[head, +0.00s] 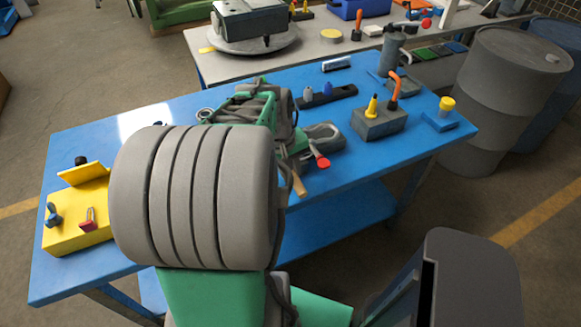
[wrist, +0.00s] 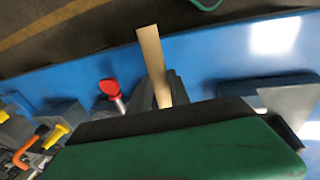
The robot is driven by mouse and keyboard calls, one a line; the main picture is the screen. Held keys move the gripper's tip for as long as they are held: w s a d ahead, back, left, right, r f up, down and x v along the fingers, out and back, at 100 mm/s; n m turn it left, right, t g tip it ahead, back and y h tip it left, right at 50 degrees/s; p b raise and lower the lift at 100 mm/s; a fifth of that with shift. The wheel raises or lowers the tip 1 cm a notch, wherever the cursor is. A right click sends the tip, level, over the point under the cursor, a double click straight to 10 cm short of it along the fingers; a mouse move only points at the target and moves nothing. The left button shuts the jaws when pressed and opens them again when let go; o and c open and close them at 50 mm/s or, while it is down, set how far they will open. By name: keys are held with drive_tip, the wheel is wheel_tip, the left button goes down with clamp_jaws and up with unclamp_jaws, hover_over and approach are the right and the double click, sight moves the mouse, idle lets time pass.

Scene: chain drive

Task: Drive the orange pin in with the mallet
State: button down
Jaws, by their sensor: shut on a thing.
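My gripper (head: 288,150) is over the middle of the blue table, its fingers mostly hidden by my arm. It is shut on the mallet's wooden handle (head: 298,185), which sticks out toward the near table edge. The handle (wrist: 153,65) also rises from between the fingers (wrist: 172,98) in the wrist view. I cannot make out the mallet's head. A bent orange pin (head: 394,88) stands in a grey block (head: 378,122) to the right of my gripper, beside a yellow cone-shaped piece (head: 373,105). The orange pin (wrist: 27,148) shows at the left edge of the wrist view.
A red-knobbed part (head: 321,161) sits close by my gripper on the right. A yellow fixture (head: 75,215) stands at the table's left end. A yellow-capped piece (head: 446,106) is at the right corner. The near right tabletop (head: 350,180) is clear.

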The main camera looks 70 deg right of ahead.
drive_tip(key=shift+b+x, duration=0.35)
drive_tip(key=shift+x, duration=0.5)
drive_tip(key=shift+a, duration=0.1)
drive_tip(key=shift+w, duration=0.1)
